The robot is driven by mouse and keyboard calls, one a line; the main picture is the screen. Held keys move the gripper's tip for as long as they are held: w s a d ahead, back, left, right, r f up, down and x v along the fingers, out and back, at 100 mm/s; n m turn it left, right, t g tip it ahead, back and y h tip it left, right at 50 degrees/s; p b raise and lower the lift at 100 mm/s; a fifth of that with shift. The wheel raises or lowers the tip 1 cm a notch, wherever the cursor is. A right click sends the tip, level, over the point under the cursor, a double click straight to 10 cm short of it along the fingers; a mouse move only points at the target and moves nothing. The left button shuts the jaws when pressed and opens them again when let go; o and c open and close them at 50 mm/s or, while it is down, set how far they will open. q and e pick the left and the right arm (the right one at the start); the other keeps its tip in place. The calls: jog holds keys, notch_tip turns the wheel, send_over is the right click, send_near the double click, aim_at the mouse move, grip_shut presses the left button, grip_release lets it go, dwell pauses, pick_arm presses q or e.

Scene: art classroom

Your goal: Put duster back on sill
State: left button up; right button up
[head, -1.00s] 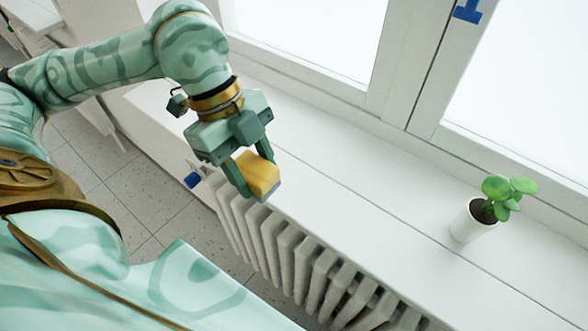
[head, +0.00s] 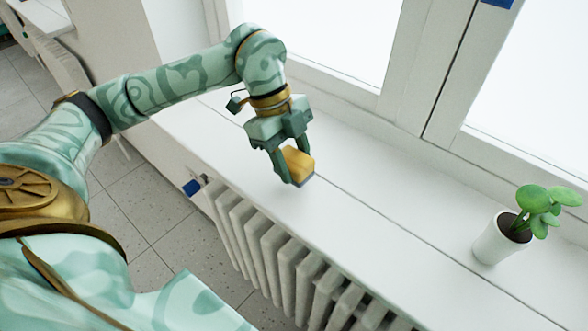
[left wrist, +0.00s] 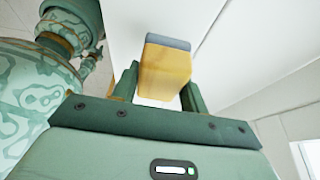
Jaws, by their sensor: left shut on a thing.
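The duster (head: 299,163) is a yellow-tan block with a dark grey-blue pad on its underside. My left gripper (head: 291,168) is shut on it, one finger on each side. In the head view the duster is over the white sill (head: 352,190), near its front part; I cannot tell whether the pad touches the sill. In the left wrist view the duster (left wrist: 165,68) stands between the fingers, its grey pad at the far end. My right gripper is not in view.
A white pot with a green plant (head: 497,240) stands on the sill at the right. A white radiator (head: 270,250) is below the sill's front edge. Window frames (head: 415,75) rise behind. The sill between duster and plant is clear.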

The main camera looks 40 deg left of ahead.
pick_arm(q)
notch_tip(320, 180, down, 3)
jog(key=shift+r+b, duration=0.1)
jog(key=shift+b, duration=0.2)
jog(key=shift+r, duration=0.1)
jog(key=o, duration=1)
jog(key=shift+c, duration=0.2)
jog(key=p+v, duration=0.3)
jog(key=v, duration=0.9)
